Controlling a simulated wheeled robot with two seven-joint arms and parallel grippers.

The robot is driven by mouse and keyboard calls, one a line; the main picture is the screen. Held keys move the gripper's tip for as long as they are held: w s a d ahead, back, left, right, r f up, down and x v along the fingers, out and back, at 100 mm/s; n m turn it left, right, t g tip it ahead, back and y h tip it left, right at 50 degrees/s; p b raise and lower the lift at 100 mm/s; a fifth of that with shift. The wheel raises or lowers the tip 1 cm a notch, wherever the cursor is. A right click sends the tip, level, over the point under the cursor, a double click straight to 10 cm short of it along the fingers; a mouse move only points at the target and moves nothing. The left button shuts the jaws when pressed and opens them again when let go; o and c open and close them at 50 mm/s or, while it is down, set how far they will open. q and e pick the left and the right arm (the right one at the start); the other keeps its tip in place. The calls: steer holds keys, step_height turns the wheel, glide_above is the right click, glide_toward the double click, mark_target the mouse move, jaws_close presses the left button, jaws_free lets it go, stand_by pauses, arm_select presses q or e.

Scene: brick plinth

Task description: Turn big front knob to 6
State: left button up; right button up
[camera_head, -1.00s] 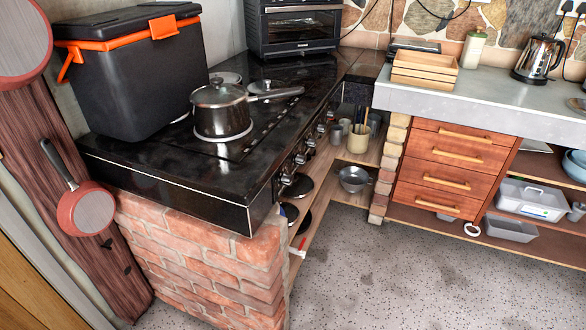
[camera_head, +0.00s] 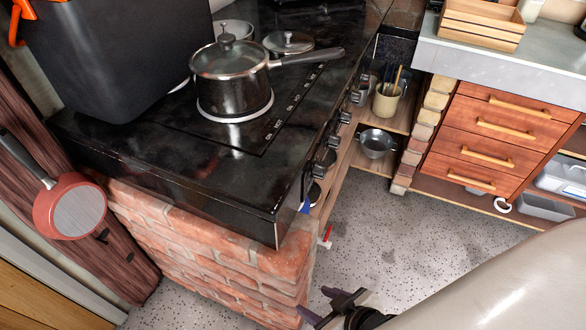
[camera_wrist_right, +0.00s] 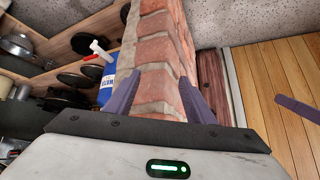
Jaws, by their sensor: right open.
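A row of several dark knobs runs along the right-hand front face of the black stove top (camera_head: 190,195). The nearest knob (camera_head: 319,170) is near the stove's front corner; another knob (camera_head: 333,142) sits just behind it. Their numbers are too small to read. A lidded pot (camera_head: 232,80) stands on the front burner. My right gripper (camera_head: 319,304) is low at the bottom of the head view, below and apart from the knobs. In the right wrist view the open, empty gripper (camera_wrist_right: 158,78) points toward the brick plinth. My left gripper is not in view.
The brick plinth (camera_head: 215,240) carries the stove. A blue bottle (camera_wrist_right: 107,82) with a red and white nozzle stands beside it, near shelved pans. A black cooler box (camera_head: 120,50) sits on the stove's left. Wooden drawers (camera_head: 485,140) stand right, across open speckled floor (camera_head: 400,240).

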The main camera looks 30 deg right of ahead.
mark_target(320, 171)
steer(key=w+d+f+n+g+h+b, duration=0.1)
steer(key=w+d+f+h+b, duration=0.2)
steer(key=d+b, duration=0.75)
steer(key=w+d+r+n+t+h+b, duration=0.35)
steer(key=w+d+r+n+t, duration=0.25)
steer(key=w+d+r+n, duration=0.4)
step_height(320, 171, up, 12)
steer(key=w+n+t+y, duration=0.2)
steer(key=n+t+y, duration=0.55)
steer(key=n, duration=1.25)
steer(key=s+a+f+n+g+y, duration=0.2)
steer(key=s+n+g+y, duration=0.4)
steer(key=n, duration=0.5)
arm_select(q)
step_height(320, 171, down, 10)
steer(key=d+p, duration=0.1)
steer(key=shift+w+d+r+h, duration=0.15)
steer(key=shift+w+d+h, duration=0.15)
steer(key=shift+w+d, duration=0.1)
arm_select(e)
steer(key=r+x, duration=0.1)
steer(key=x, duration=1.1)
steer(key=shift+w+d+f+n+y, duration=0.25)
steer(key=shift+d+n+y, duration=0.05)
steer(key=shift+d+y, duration=0.1)
